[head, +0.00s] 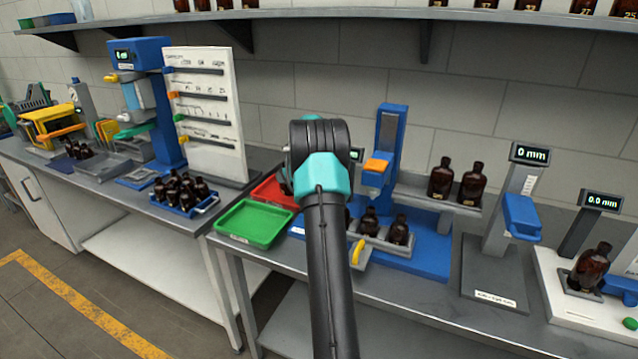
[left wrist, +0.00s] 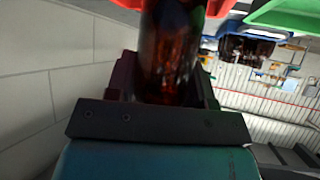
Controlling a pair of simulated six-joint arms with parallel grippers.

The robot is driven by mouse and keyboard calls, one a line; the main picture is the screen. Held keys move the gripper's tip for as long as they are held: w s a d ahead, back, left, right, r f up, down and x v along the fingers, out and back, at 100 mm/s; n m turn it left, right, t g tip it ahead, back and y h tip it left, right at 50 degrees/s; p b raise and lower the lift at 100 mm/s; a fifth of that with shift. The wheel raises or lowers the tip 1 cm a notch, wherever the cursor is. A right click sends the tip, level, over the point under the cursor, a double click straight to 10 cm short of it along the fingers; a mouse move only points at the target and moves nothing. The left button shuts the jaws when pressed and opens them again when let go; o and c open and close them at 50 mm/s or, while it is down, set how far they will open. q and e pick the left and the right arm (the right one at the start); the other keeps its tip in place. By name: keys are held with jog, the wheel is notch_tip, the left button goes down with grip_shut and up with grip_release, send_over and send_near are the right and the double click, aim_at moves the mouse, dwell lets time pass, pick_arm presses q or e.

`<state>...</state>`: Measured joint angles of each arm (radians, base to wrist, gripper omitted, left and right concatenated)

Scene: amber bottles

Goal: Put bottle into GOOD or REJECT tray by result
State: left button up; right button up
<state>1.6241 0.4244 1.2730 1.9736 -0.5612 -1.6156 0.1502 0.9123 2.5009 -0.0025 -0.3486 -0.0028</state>
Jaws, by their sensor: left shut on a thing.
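My left arm rises through the middle of the head view, and its wrist hides its own fingers there. In the left wrist view my left gripper (left wrist: 165,92) is shut on a dark amber bottle (left wrist: 170,45). The green tray (head: 255,241) lies empty at the left end of the front bench. The red tray (head: 268,187) is just behind it, partly hidden by my arm. Both trays show at the top of the left wrist view, the green one (left wrist: 290,14) at the right. Their labels are too small to read. My right gripper is not in view.
A blue fixture (head: 388,150) stands behind my arm with bottles around it. A height gauge (head: 521,215) reads 0 mm. Another gauge (head: 585,225) reads 0.0 mm, with a bottle (head: 590,266) at it. A blue crate of bottles (head: 207,207) stands on the left bench.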

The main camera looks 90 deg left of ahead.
pick_arm(q)
jog(key=shift+a+f, duration=0.25)
jog(key=shift+a, duration=0.1)
jog(key=shift+f, duration=1.5)
jog(key=shift+f, duration=0.1)
jog(key=o, duration=1.1)
jog(key=v, duration=1.2)
